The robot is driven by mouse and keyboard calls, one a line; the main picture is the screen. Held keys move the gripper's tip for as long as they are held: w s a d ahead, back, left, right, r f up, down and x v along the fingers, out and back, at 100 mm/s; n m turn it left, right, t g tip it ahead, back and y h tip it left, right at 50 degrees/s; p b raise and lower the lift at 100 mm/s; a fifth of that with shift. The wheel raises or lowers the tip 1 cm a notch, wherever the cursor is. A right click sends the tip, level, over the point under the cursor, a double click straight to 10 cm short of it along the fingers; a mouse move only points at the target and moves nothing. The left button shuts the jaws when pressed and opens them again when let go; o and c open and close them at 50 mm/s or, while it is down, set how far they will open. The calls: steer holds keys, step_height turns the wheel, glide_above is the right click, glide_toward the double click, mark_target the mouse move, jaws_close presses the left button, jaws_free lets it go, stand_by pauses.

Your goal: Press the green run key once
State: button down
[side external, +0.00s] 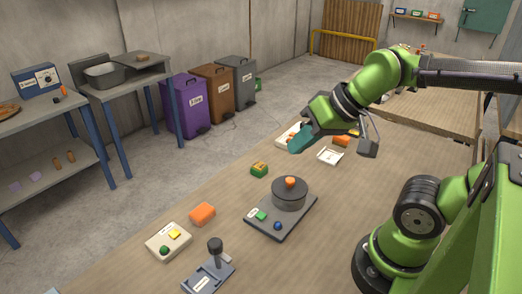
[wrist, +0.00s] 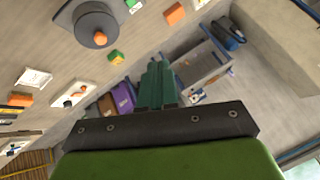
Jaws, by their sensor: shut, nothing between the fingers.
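A grey plate (side external: 256,229) lies on the table and carries a dark round pot-like part (side external: 290,196) with an orange knob. A small green square key (side external: 261,216) with a white label sits on it, next to a blue round button (side external: 277,226). The label is too small to read. My gripper (side external: 297,143) is above the table, beyond the plate and well apart from the key. Its fingers also show in the wrist view (wrist: 155,86), shut and empty. There, the round part (wrist: 93,28) is at the upper left. A green patch at the top edge is cut off.
A beige panel (side external: 168,241) holds a yellow key and a green round button. A lever (side external: 213,256), an orange block (side external: 202,213) and a green box (side external: 259,169) stand around the plate. A white item (side external: 330,156) and another orange block (side external: 341,141) lie near my gripper.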

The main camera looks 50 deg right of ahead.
stand_by(0.4)
steer(key=m+g+y, duration=0.5)
steer(key=m, duration=0.4)
glide_above(263, 214)
step_height(263, 214, down, 12)
steer(key=r, duration=0.1)
steer(key=shift+f, duration=0.25)
steer(key=shift+f, duration=0.1)
steer(key=shift+f, duration=4.3)
steer(key=shift+f, duration=0.1)
steer(key=shift+f, duration=0.35)
